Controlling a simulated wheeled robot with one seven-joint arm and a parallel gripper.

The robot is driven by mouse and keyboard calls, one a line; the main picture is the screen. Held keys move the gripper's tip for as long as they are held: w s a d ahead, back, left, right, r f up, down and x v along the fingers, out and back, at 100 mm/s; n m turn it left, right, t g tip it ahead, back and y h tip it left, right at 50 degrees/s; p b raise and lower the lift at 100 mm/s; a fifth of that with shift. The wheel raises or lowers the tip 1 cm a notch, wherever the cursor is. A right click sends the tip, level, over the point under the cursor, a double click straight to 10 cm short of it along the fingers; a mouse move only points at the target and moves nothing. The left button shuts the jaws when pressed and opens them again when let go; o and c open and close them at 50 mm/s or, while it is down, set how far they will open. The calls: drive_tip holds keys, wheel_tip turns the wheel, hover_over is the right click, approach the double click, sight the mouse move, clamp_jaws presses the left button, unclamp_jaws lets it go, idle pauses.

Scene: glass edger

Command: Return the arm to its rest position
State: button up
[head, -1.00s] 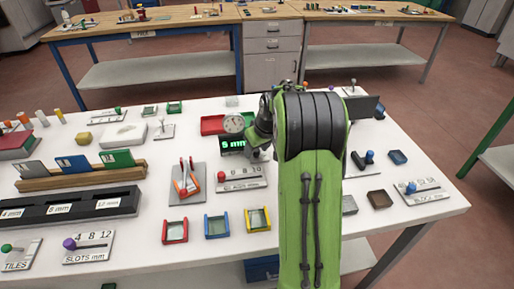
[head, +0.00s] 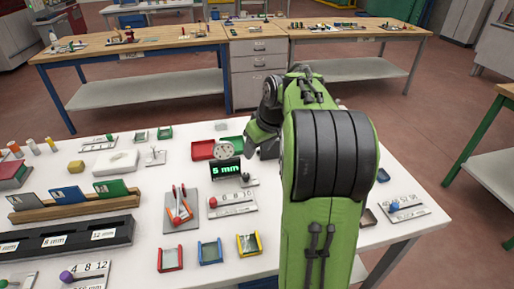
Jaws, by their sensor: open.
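My arm rises in green and black from the bottom of the head view and bends over the white table (head: 120,200). Its forearm turns down on the far side, left of the big black elbow joint. My gripper (head: 266,150) shows only in small part there, dark, just right of the black display (head: 226,170) reading 5 mm. It is open. The fingertips are mostly hidden behind the arm, and I see nothing held in it.
Red, blue and yellow framed holders (head: 249,244) line the near edge. The arm hides part of the table's right side. A wooden bench (head: 130,46) stands behind, across open floor.

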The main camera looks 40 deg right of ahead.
idle(0.3)
drive_tip(key=s+a+r+p, duration=0.2)
drive_tip(key=s+a+r, duration=0.2)
drive_tip(key=a, duration=0.3)
drive_tip(key=s+a+r+p, duration=0.1)
drive_tip(key=s+a+r, duration=0.2)
drive_tip(key=a, duration=0.4)
drive_tip(key=s+a+p, duration=0.1)
drive_tip(key=s+a, duration=0.2)
drive_tip(key=s, duration=0.4)
drive_tip(key=s+a+t+p, duration=0.1)
drive_tip(key=s+a+p, duration=0.1)
drive_tip(key=s+a, duration=0.2)
drive_tip(key=s, duration=0.3)
drive_tip(key=shift+a+f, duration=0.15)
drive_tip(key=shift+f, duration=0.05)
drive_tip(key=shift+c, duration=0.2)
